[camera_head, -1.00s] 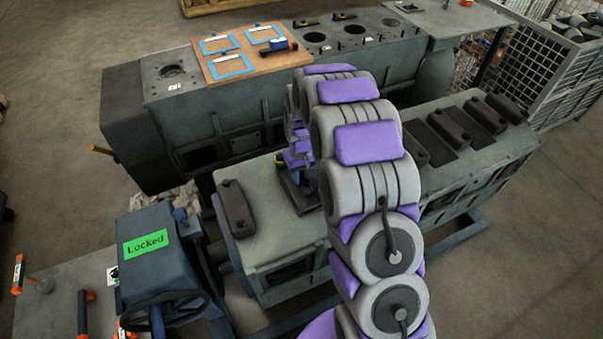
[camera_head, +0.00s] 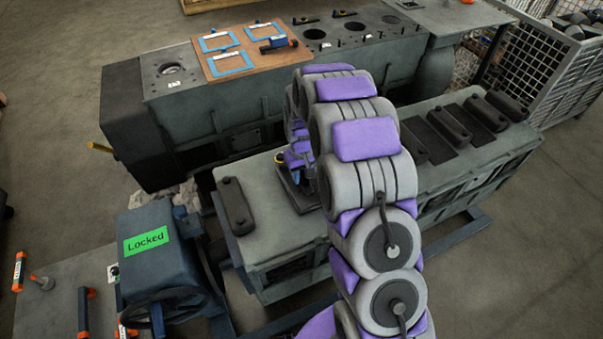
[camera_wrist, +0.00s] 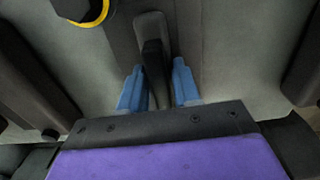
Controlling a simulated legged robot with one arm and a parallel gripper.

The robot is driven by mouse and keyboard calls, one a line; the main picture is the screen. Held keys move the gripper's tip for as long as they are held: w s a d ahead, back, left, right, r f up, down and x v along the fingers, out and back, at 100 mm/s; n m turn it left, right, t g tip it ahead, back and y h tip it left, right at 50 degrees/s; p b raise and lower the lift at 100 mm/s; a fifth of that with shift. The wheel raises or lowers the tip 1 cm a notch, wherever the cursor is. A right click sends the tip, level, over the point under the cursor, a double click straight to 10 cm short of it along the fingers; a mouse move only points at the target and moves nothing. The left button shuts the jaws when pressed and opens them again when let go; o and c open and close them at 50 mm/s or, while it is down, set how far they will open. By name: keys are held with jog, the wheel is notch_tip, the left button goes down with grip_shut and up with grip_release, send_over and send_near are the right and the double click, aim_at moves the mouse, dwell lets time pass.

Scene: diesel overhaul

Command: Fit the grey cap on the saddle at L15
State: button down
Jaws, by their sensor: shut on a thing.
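My gripper (camera_wrist: 158,84) shows in the wrist view as two blue fingers, one on each side of a narrow dark grey piece. It is shut on this piece, which looks like the grey cap (camera_wrist: 153,30). The cap lies over a darker strip that looks like a saddle; I cannot tell whether it is seated or just above. In the head view my arm hides the cap and most of the gripper, over a dark plate (camera_head: 304,198) on the near engine block. No L15 label is readable.
Similar dark caps sit on the near block (camera_head: 265,215), one at the left (camera_head: 235,207) and several at the right (camera_head: 470,121). A yellow-ringed dark object (camera_wrist: 85,12) is close by. Behind stands a longer block with a wooden board (camera_head: 245,65). A blue unit reads "Locked" (camera_head: 146,241).

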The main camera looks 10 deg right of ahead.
jog(key=c, duration=0.7)
grip_release()
jog(key=shift+c, duration=0.2)
notch_tip(320, 180, up, 17)
jog(key=p, duration=0.2)
jog(key=shift+r, duration=0.2)
